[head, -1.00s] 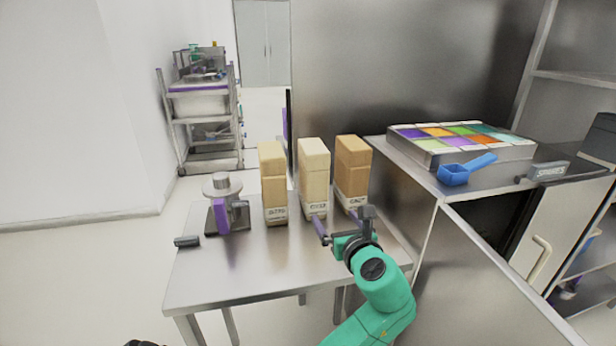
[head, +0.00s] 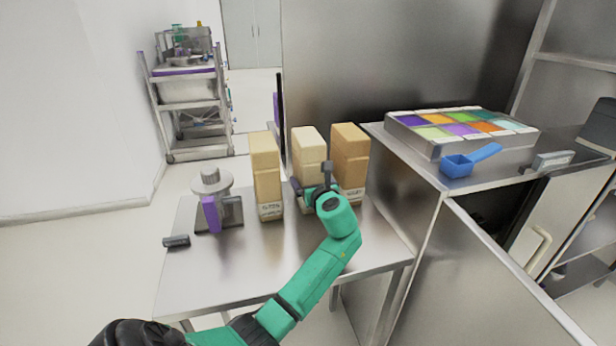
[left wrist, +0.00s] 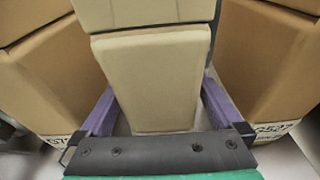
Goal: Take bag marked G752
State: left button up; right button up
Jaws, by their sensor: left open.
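Three tall paper bags stand upright in a row: a tan left bag (head: 266,172), a paler middle bag (head: 309,146) and a darker right bag (head: 350,152). Labels are too small to read in the head view. In the left wrist view the right bag's label (left wrist: 272,130) seems to begin G52; the left bag's label (left wrist: 54,140) is unclear. My left gripper (head: 312,184) is open at the middle bag; in the left wrist view its purple fingers (left wrist: 156,98) lie on either side of this bag (left wrist: 150,65). The middle bag's label is hidden. My right gripper is not in view.
The bags stand on a steel table (head: 225,275). A scale-like device with a purple part (head: 210,212) and a small dark block (head: 176,242) are at left. On the higher right counter are a tray of coloured compartments (head: 450,148) and a blue scoop (head: 458,165). Neighbouring bags flank the gripper closely.

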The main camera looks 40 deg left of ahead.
pick_arm(q)
jog(key=shift+w+a+f, duration=0.2)
jog(key=shift+a, duration=0.1)
jog(key=c, duration=1.1)
jog(key=shift+r, duration=0.2)
jog(key=c, duration=0.3)
jog(key=shift+r, duration=0.1)
jog(key=shift+c, duration=0.2)
